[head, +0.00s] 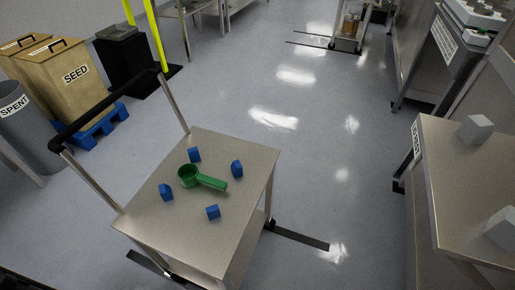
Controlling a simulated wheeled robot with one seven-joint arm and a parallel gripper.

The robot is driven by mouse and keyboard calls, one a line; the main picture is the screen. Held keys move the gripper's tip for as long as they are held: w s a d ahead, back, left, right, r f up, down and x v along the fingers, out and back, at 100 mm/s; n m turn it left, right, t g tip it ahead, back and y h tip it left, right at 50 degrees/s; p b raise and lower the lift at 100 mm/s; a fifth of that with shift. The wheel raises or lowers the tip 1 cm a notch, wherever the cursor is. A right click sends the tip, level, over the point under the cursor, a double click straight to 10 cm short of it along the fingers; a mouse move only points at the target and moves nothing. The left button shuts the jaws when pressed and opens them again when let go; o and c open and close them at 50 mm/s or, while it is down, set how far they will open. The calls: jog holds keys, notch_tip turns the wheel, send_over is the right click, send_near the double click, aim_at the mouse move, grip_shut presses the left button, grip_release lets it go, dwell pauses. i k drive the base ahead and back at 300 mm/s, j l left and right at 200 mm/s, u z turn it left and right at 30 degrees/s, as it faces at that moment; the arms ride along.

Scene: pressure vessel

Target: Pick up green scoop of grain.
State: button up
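A green scoop (205,179) lies on the steel top of a small cart (228,151). Its round bowl is at the left and its handle points right and slightly down. The scoop's contents are too small to make out, so I cannot tell whether grain is in it. My gripper is not in view.
The cart has a black push handle (105,112) at its left. Bins marked SEED (62,85) and SPENT (22,118) stand at the left. A steel table (455,180) with grey blocks is at the right. Grey floor (335,130) between cart and table is clear.

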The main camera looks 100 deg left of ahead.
aim_at(189, 175)
jog(key=u, duration=2.7)
jog(key=k+l, duration=0.1)
jog(key=l, duration=0.85)
jog(key=k+l, duration=0.15)
jog(key=l, duration=0.85)
jog(key=k+u, duration=0.05)
